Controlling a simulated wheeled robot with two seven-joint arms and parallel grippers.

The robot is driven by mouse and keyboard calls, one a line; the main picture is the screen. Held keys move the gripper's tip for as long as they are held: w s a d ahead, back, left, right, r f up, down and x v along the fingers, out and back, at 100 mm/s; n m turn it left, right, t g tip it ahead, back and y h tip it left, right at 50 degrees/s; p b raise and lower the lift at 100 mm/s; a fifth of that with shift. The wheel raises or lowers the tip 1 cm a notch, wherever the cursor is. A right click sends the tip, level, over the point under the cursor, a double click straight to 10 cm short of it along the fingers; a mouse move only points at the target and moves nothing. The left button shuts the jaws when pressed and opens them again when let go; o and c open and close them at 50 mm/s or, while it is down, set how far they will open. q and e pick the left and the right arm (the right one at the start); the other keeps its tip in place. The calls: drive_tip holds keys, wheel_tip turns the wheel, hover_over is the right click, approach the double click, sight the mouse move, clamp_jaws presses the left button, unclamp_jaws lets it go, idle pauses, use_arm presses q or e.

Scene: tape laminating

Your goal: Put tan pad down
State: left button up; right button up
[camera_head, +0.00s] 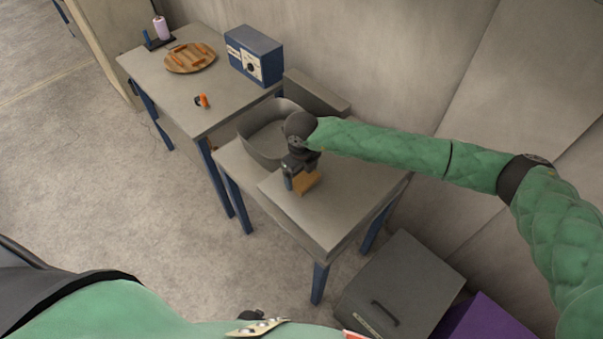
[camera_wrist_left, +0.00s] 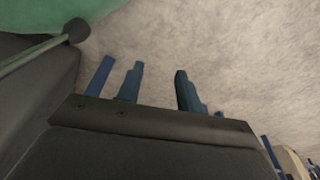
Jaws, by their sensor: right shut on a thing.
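The tan pad (camera_head: 306,184) is in the head view, low over the near table's raised grey board (camera_head: 330,218). My right gripper (camera_head: 291,182) is shut on the pad and points down. The gripper hides part of the pad, and I cannot tell whether the pad touches the board. My left gripper (camera_wrist_left: 159,85) shows in the left wrist view, with its blue fingers apart and nothing between them, over bare floor.
A grey bin (camera_head: 262,134) stands just behind the right gripper. On the far table (camera_head: 180,93) are a round wooden plate (camera_head: 186,64) with orange pieces, a blue machine (camera_head: 254,55) and an orange-and-dark tool (camera_head: 203,101). A grey drawer box (camera_head: 395,290) sits on the floor.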

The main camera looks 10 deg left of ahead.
drive_tip(key=shift+f, duration=0.1)
drive_tip(key=o, duration=1.2)
